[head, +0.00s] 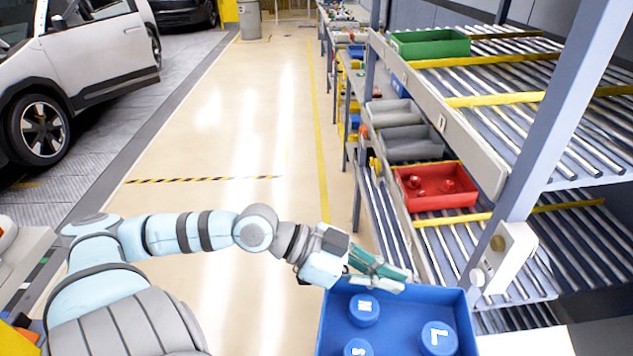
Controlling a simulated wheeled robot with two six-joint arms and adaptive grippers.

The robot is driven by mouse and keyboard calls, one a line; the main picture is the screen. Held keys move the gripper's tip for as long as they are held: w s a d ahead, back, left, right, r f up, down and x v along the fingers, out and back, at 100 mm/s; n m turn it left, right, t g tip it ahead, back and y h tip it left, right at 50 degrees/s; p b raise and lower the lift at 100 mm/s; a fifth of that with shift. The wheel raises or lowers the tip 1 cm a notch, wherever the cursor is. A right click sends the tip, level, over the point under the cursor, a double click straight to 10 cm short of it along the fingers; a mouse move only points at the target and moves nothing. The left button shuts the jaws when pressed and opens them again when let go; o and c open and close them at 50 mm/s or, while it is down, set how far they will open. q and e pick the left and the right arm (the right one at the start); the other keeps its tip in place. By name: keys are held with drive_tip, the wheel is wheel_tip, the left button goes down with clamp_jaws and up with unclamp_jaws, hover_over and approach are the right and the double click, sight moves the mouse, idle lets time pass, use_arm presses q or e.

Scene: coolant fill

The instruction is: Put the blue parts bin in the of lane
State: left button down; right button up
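The blue parts bin (472,338) is at the bottom right of the head view, with its near part cut off by the picture edge. It holds blue round caps marked with white letters, one of them an L (438,338). My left gripper (404,280) is at the bin's far rim, one teal finger on the outer side and one on the inner side, and looks shut on that wall. What the bin's underside rests on is hidden. My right gripper is not in view. The flow rack's lanes (520,255) lie to the right; no lane label is readable.
A red bin (437,197) with red parts sits on the rack's lower level, grey bins (412,145) are behind it, and a green bin (430,44) is on the upper level. A grey-blue rack post (530,165) stands close to the blue bin. The aisle floor is clear.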

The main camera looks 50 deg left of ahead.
use_arm(q)
drive_tip(key=w+a+f+t+b, duration=0.1)
drive_tip(key=w+a+f+b, duration=0.3)
drive_tip(key=a+b, duration=0.3)
drive_tip(key=w+a+f+n+t+b, duration=0.1)
drive_tip(key=w+a+f+b, duration=0.3)
drive_tip(key=a+b, duration=0.4)
drive_tip(key=w+a+f+n+t+y+b, duration=0.1)
drive_tip(key=w+a+f+b, duration=0.4)
drive_tip(key=a+b, duration=0.2)
drive_tip(key=shift+w+a+b, duration=0.2)
drive_tip(key=shift+w+b, duration=0.2)
drive_tip(key=shift+b, duration=0.8)
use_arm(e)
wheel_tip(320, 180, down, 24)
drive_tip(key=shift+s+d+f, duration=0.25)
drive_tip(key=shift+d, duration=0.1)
